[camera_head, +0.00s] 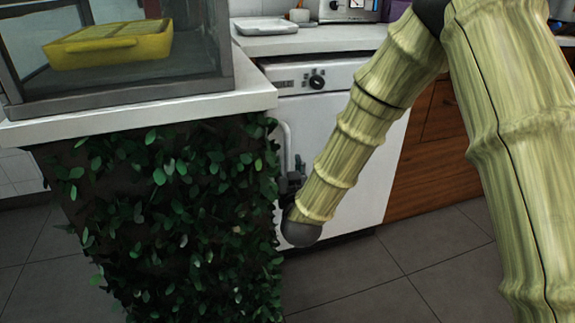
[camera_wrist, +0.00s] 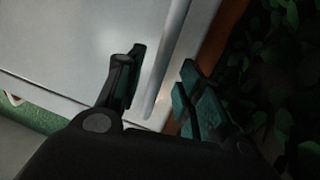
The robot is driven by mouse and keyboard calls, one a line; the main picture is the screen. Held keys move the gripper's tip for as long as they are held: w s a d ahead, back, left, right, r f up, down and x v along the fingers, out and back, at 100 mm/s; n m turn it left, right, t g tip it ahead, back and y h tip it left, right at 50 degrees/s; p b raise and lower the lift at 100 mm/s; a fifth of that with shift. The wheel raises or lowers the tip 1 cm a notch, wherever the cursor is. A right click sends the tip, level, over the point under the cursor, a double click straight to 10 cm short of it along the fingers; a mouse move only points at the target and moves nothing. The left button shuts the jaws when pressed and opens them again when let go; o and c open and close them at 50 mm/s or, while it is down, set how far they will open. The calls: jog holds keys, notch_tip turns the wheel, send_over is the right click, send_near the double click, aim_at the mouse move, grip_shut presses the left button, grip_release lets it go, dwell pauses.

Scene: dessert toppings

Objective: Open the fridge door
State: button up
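The fridge is a white appliance (camera_head: 372,190) under the counter, with a dark knob on its top panel. Its front looks shut. A pale vertical handle (camera_head: 285,150) runs along the left side of the front, partly hidden by the leafy island. My gripper (camera_head: 293,181) is low at that handle, partly hidden by my arm. In the wrist view, my gripper (camera_wrist: 162,72) is open. The handle bar (camera_wrist: 168,62) shows between its two fingers, with a visible gap on each side. I cannot tell how deep the bar lies between them.
A leafy island (camera_head: 180,215) with a white top stands close to my gripper's left. A glass case with a yellow tray (camera_head: 108,45) sits on it. Wooden cabinets (camera_head: 432,150) are at right. The tiled floor (camera_head: 385,280) in front is clear.

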aim_at(287, 161)
jog(key=shift+w+a+b, duration=0.15)
jog(key=shift+w+b, duration=0.2)
jog(key=shift+w, duration=0.7)
jog(key=shift+w+a+b, duration=0.1)
jog(key=shift+w+b, duration=0.2)
jog(key=shift+w, duration=0.75)
grip_shut()
